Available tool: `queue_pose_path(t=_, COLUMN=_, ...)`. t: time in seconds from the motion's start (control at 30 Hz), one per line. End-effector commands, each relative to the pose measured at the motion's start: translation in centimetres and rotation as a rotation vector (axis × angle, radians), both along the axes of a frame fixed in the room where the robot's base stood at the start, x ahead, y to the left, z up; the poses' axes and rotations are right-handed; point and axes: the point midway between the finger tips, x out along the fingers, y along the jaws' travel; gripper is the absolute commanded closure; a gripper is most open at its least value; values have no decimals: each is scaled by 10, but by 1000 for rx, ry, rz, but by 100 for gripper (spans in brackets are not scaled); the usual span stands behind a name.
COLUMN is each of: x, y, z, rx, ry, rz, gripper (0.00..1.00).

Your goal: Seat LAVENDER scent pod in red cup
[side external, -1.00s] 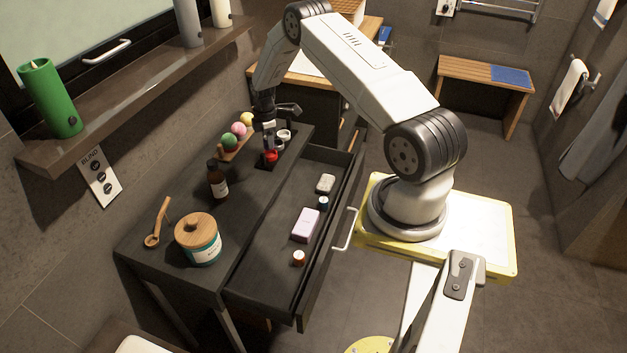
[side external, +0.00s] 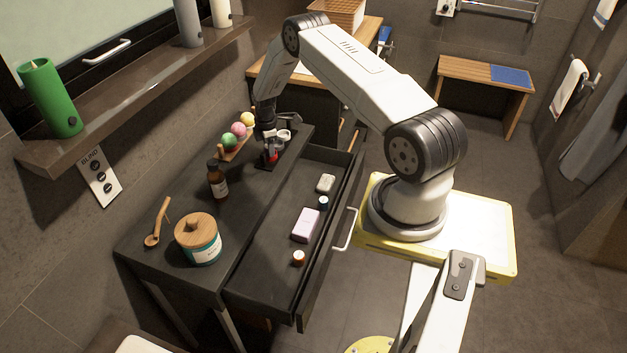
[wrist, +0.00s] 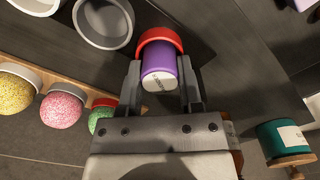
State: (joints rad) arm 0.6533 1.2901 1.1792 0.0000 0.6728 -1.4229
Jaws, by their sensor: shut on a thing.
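The lavender scent pod (wrist: 159,62) is a purple cylinder with a pale end, held between the fingers of my gripper (wrist: 160,85) in the wrist view. The red cup (wrist: 160,38) shows as a red rim around the far end of the pod. The pod is lined up with the cup and appears at least partly in its mouth; its depth cannot be told. In the side view my gripper (side external: 270,148) is down at the red cup (side external: 272,157), largely covering it. The pod is hard to make out there.
Grey-white cups (side external: 284,136) stand just beyond the red cup. Coloured balls (side external: 238,130) sit on a wooden strip to the left. A brown bottle (side external: 217,180) and teal jar (side external: 199,240) stand nearer. The open drawer (side external: 275,275) holds a lavender soap bar (side external: 306,225) and small items.

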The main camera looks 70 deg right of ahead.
Motion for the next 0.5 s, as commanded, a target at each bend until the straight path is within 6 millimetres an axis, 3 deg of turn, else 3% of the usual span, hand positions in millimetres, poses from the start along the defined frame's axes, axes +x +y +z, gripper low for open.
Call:
queue_pose_path(t=0.4, x=0, y=0, z=-1, rx=-1, ry=-1, rz=0, gripper=100)
queue_pose_path(t=0.43, x=0, y=0, z=-1, rx=-1, ry=-1, rz=0, gripper=48)
queue_pose_path(t=0.5, x=0, y=0, z=-1, rx=-1, ry=-1, rz=0, gripper=26)
